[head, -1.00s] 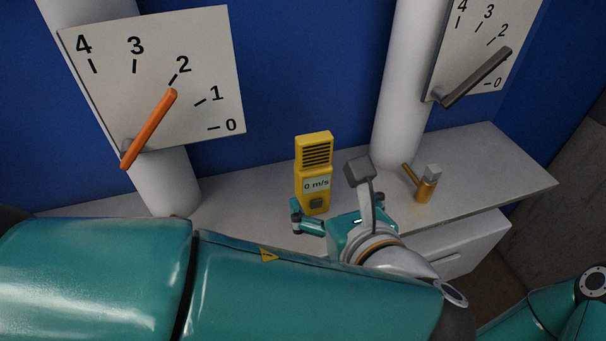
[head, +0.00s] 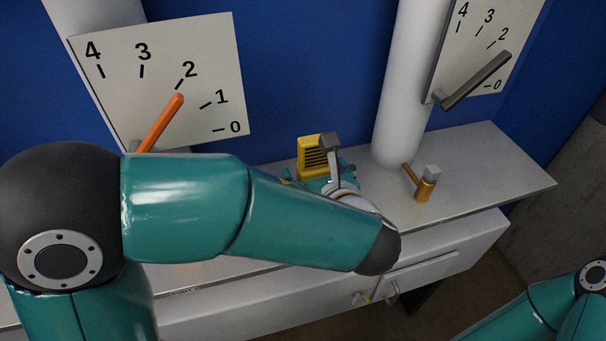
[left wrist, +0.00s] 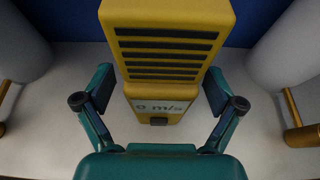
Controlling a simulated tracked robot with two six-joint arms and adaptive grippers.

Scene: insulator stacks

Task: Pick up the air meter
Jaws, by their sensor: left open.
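The yellow air meter (head: 312,158) stands upright on the grey counter, with a black slatted vent at its top. In the head view my left gripper (head: 320,180) is right in front of it and hides its lower part. In the left wrist view the air meter (left wrist: 165,50) sits between the two open fingers of my left gripper (left wrist: 160,95), one on each side with a gap. Its "0 m/s" display and dark button show there. My right gripper is not in view; only part of that arm shows at the lower right.
The counter (head: 470,165) carries a small brass valve (head: 425,185) to the right. White pipes (head: 400,90) rise behind, with dial plates (head: 215,75) bearing an orange lever (head: 165,120) and a grey lever (head: 475,80). A drawer front (head: 430,265) lies below the counter.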

